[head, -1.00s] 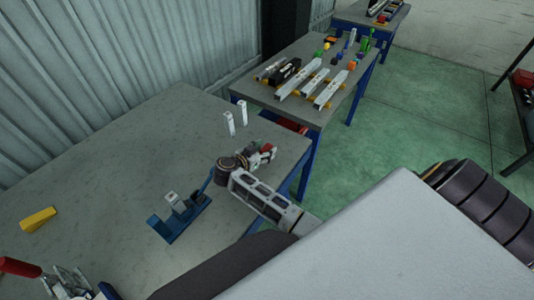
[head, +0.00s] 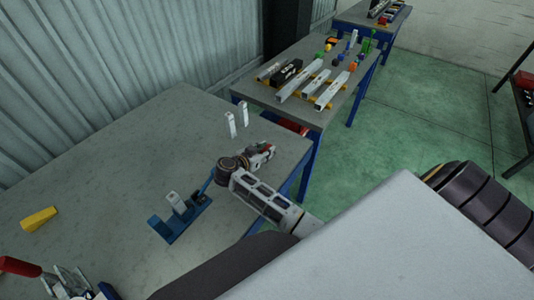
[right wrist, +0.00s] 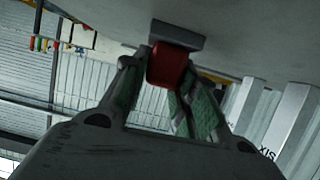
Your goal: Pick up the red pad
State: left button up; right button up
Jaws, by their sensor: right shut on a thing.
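The red pad (right wrist: 168,68) is between the two fingers of my right gripper (right wrist: 165,78) in the right wrist view, with a finger against each side. A dark grey block (right wrist: 178,36) is against the pad, by the grey table surface, which is at the top of this view. In the head view my right gripper (head: 264,150) is low over the near table (head: 120,160), by its right edge. The pad is mostly hidden by the fingers there. My left gripper is not in view.
Two upright white posts (head: 230,124) stand just behind the right gripper. A blue fixture (head: 180,220) lies to its front left. A yellow wedge (head: 38,219) and a red-handled clamp (head: 68,282) are at the left. A second table (head: 262,92) holds several bars and small parts.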

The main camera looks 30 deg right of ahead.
aim_at(265, 150)
jog(key=shift+r, duration=0.75)
notch_tip(265, 150, up, 7)
jog(key=shift+f, duration=0.1)
jog(key=shift+r+p, duration=0.3)
jog(key=shift+r, duration=0.6)
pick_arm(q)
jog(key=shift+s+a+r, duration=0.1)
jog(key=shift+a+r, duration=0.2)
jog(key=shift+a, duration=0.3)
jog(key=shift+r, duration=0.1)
